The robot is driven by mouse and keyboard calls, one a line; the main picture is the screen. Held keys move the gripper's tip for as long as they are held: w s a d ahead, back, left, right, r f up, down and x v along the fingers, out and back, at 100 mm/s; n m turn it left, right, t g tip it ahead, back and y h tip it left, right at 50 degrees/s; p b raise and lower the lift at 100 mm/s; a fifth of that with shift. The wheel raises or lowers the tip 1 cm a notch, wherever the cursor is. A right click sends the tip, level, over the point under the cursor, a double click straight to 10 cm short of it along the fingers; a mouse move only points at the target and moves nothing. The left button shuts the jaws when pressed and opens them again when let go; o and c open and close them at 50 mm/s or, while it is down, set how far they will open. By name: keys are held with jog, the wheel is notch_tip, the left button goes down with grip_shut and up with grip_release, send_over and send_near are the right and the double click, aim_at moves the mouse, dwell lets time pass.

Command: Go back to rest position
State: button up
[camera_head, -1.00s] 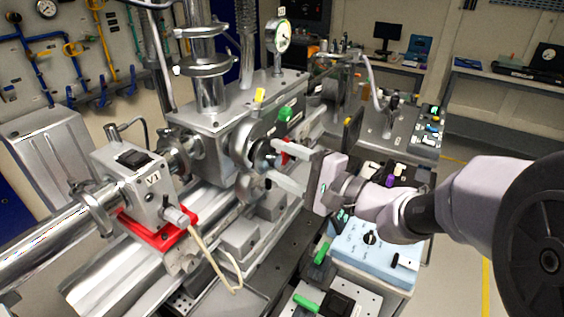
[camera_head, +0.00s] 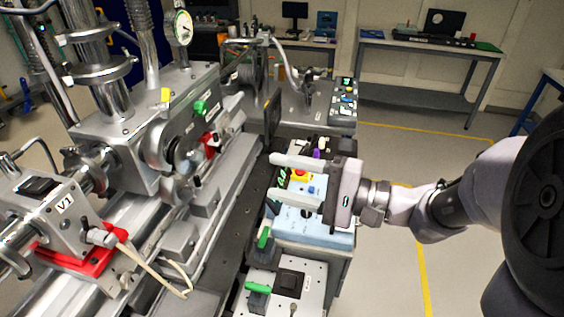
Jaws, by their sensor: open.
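My gripper (camera_head: 274,178) is in the middle of the camera_head view, at the end of my arm, which comes in from the right. Its two pale fingers point left and stand apart, with nothing between them. It is in front of the light-blue control box (camera_head: 315,236) and hides part of it. The steel beamline chamber (camera_head: 140,115) with a round port (camera_head: 186,155) is to the left, apart from the fingers.
A valve block marked V1 (camera_head: 60,215) on a red bracket (camera_head: 75,262) is at lower left. A pressure gauge (camera_head: 183,27) stands above the chamber. Green-handled parts (camera_head: 264,237) sit below the gripper. Open floor (camera_head: 395,140) lies behind the arm, with a desk (camera_head: 400,46) beyond.

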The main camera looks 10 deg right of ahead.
jog(key=s+a+f+n+g+h, duration=0.2)
jog(key=s+f+g+h, duration=0.1)
jog(key=s, duration=0.3)
jog(key=s+a+f+n+g+h, duration=0.1)
jog(key=s+a+f+g+h, duration=0.15)
jog(key=s, duration=0.35)
jog(key=s+d+n+t+h, duration=0.1)
jog(key=s+d+t+h, duration=0.2)
jog(key=d+h, duration=0.5)
jog(key=shift+d+f, duration=0.25)
jog(key=shift+d, duration=0.65)
